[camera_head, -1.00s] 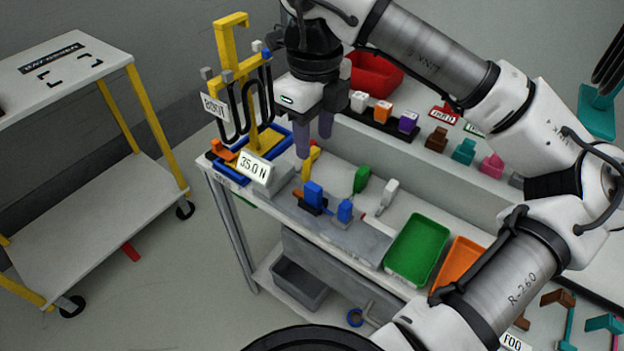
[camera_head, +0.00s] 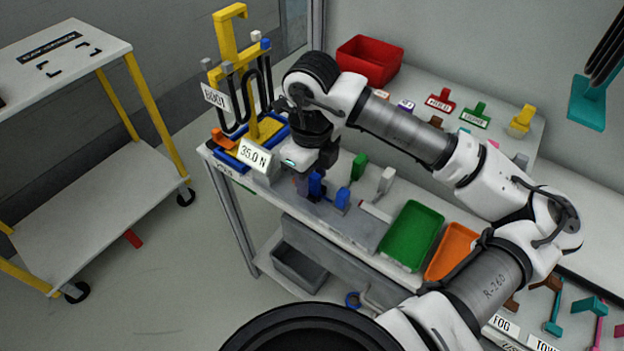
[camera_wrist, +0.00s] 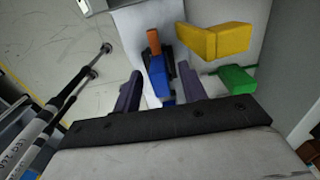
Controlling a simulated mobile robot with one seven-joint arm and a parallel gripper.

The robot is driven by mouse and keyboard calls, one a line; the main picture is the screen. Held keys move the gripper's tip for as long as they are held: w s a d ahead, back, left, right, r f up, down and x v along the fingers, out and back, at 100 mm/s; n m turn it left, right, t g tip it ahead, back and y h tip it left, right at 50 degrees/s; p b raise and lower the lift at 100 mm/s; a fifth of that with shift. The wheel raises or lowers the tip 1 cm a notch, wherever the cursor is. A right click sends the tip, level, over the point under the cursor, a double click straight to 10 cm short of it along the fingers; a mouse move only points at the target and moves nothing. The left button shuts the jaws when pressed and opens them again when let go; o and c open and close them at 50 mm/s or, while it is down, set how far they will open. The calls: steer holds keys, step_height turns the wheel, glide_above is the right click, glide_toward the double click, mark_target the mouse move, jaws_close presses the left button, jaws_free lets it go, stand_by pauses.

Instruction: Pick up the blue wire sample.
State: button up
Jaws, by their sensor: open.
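A blue piece (camera_head: 316,187) with a dark block and an orange bit beside it stands on the bench; it looks like the blue wire sample. In the wrist view this blue piece (camera_wrist: 159,80) lies between the two fingers. My gripper (camera_wrist: 161,78) is open, with a finger on either side of the piece; I cannot tell whether either touches it. In the head view my gripper (camera_head: 302,184) is low over the bench and partly covers the piece. A second blue piece (camera_head: 342,198) stands just to its right.
A green piece (camera_head: 359,166) and a grey-white piece (camera_head: 385,180) stand close behind to the right. A yellow piece (camera_wrist: 218,41) is near the right finger. The "35.0 N" sign (camera_head: 254,156) and yellow stand (camera_head: 227,45) are left. A green tray (camera_head: 412,235) lies right.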

steer(key=shift+f, duration=0.15)
jaws_close()
stand_by(0.4)
step_height(320, 180, up, 20)
steer(key=b, duration=0.1)
stand_by(0.3)
